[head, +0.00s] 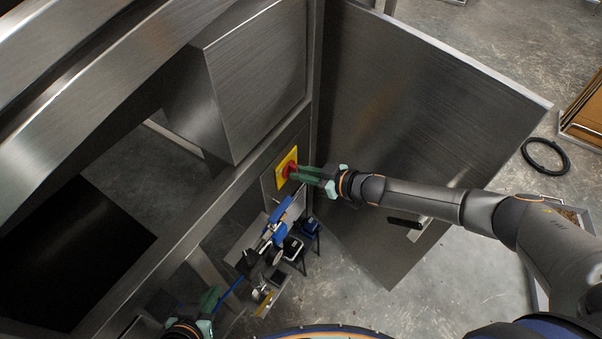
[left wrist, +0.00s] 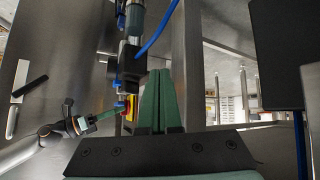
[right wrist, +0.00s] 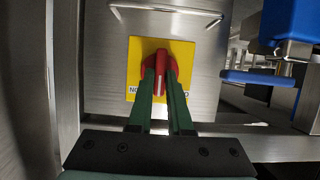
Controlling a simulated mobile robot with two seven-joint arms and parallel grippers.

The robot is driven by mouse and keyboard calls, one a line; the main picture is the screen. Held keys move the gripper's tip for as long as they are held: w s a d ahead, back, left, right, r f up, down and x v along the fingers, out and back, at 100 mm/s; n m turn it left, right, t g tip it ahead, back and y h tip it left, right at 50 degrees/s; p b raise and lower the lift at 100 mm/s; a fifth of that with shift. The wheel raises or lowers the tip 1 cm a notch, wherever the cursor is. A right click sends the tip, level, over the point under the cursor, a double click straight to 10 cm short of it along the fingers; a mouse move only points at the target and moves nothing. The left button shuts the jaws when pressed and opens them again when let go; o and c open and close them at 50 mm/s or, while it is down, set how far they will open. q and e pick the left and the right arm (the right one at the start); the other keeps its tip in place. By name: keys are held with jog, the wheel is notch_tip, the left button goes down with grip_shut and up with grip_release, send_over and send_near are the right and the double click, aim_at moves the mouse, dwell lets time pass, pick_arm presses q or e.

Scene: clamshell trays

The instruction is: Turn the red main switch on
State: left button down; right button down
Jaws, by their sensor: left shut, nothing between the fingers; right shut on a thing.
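The red main switch (right wrist: 161,62) is a red rotary knob on a yellow plate (right wrist: 135,52), fixed to a steel panel. In the head view the knob (head: 289,169) and yellow plate (head: 284,160) are near the middle. My right gripper (right wrist: 161,92) is shut on the knob, a finger on each side; the lettering at the plate's lower edge is partly hidden by the fingers. In the head view my right gripper (head: 298,173) reaches it from the right. My left gripper (head: 216,295) is low at the left, away from the switch. In the left wrist view its fingers (left wrist: 157,82) are together and empty.
An open steel door (head: 420,120) with a black handle (head: 405,223) stands right of the switch. Blue and black fittings (head: 265,245) with a blue hose sit below it. A steel box (head: 255,80) juts out above. A black ring (head: 545,156) lies on the floor.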

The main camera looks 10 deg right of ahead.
jog(key=shift+w+d+f+m+g+y+b, duration=0.15)
jog(key=shift+m+g+y+b, duration=0.35)
jog(key=shift+m+y+b, duration=0.6)
jog(key=shift+w+d+m+g+y+b, duration=0.2)
jog(key=shift+m+g+y+b, duration=0.45)
jog(key=shift+m, duration=0.85)
jog(key=shift+h, duration=0.25)
jog(key=shift+t, duration=0.25)
jog(key=c, duration=0.8)
grip_release()
jog(key=shift+c, duration=0.2)
